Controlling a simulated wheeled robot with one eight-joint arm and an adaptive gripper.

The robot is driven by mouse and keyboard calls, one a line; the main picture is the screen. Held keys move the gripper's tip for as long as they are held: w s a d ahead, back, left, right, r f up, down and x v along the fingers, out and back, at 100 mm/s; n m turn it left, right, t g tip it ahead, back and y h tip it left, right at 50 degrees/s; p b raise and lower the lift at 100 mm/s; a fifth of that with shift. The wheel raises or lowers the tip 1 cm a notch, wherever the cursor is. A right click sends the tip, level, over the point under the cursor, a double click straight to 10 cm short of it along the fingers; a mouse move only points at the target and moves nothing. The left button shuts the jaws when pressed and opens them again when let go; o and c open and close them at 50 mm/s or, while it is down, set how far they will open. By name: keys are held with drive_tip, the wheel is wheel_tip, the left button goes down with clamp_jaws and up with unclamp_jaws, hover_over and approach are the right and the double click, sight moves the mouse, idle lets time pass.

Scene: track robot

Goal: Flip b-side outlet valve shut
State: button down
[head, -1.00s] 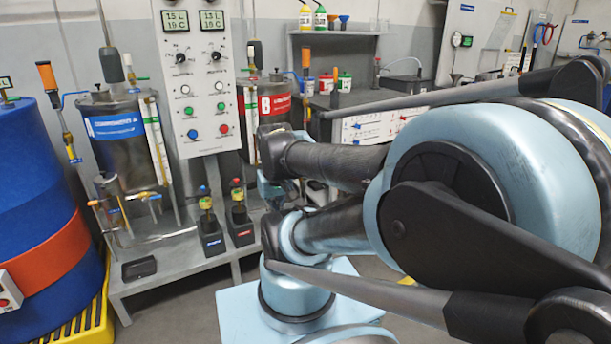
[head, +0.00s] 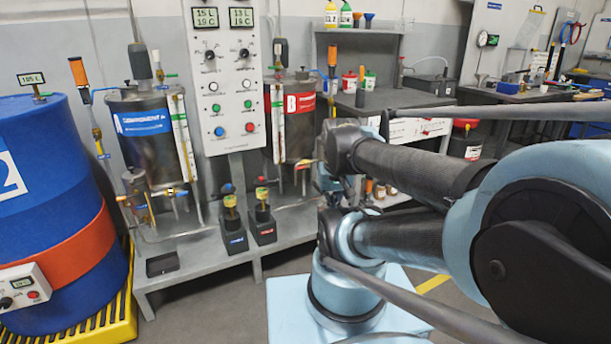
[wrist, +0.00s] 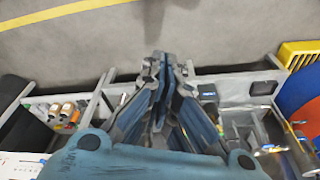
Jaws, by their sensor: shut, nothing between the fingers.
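My arm stands just right of the tank and covers part of that area. My gripper (wrist: 160,60) is shut and empty in the wrist view, its fingertips over the floor by the bench's edge. In the head view it is mostly hidden behind my arm.
The A-side tank (head: 148,155) with a blue label stands left of the control panel (head: 225,75). A blue drum (head: 50,200) stands at the far left. Floor in front of the bench is clear.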

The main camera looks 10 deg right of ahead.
sight(302, 167)
drive_tip(key=w+r+m+t+y, duration=0.2)
drive_tip(key=w+m, duration=1.5)
drive_tip(key=w, duration=0.9)
drive_tip(key=w+d+f+m+t, duration=0.1)
drive_tip(key=w+f+m, duration=0.5)
drive_tip(key=w, duration=0.4)
drive_tip(key=w+d+f+m+t, duration=0.1)
drive_tip(key=w+d+f+m, duration=0.1)
drive_tip(key=w+f+m, duration=0.5)
drive_tip(key=w+m, duration=0.1)
drive_tip(key=w, duration=0.1)
drive_tip(key=shift+w+m+t, duration=0.3)
drive_tip(key=shift+w+m, duration=0.1)
drive_tip(key=shift+f, duration=0.1)
drive_tip(key=w+a+f, duration=0.2)
drive_tip(key=w+f, duration=0.2)
drive_tip(key=w, duration=0.3)
drive_tip(key=shift+w+a+f, duration=0.25)
drive_tip(key=shift+w+f, duration=0.05)
drive_tip(key=shift+w, duration=0.1)
